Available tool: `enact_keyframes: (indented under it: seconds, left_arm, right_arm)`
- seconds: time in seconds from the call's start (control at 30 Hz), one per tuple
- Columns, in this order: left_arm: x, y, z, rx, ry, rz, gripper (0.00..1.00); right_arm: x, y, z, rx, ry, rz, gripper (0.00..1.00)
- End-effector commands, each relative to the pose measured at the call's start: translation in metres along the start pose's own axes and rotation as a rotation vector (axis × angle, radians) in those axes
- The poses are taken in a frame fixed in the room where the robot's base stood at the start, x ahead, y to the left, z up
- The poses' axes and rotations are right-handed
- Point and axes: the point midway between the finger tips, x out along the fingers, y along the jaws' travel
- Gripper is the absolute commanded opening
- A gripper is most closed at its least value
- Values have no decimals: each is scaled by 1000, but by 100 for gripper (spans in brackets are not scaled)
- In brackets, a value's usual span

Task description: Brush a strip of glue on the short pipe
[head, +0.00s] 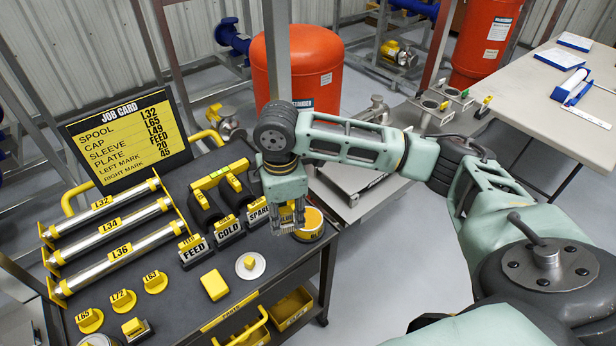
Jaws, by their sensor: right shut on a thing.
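Three silver pipes lie on a yellow-ended rack at the left of the dark bench: one tagged L32 (122,212), one tagged L34 (132,228) and one tagged L36 (143,247). The L32 pipe looks the shortest. My right gripper (286,222) points down over the right part of the bench. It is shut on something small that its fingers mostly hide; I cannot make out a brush. A round tin with an orange-yellow top (314,219) stands right beside and partly behind the fingers. My left gripper is not in view.
A job card (125,130) stands at the bench's back. Black blocks tagged FEED (193,252), COLD (229,231) and SPARE stand left of my gripper. Yellow caps and a yellow block (214,284) lie in front. A grey stand with holders (440,108) and a white table (548,100) are at right.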

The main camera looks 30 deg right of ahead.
Motion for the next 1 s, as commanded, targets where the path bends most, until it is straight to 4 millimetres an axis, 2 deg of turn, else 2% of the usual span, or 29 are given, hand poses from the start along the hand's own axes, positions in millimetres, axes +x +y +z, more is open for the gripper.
enact_keyframes:
  seconds: [0.03, 0.1, 0.4, 0.6, 0.8, 1.0]
  left_arm:
    - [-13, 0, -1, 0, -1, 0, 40]
    - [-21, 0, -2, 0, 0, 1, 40]
    - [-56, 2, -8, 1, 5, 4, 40]
    - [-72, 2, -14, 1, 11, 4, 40]
    - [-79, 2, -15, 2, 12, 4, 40]
    - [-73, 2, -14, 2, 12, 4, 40]
  right_arm:
    - [-6, 6, 4, -72, -1, -4, 2]
    - [-5, 15, 10, -192, -1, -3, 2]
    - [0, 49, 41, -700, -1, -4, 2]
    - [6, 64, 62, -980, 0, -2, 2]
    - [10, 70, 73, -1126, 0, 0, 2]
    - [17, 71, 75, -1154, 0, 0, 2]
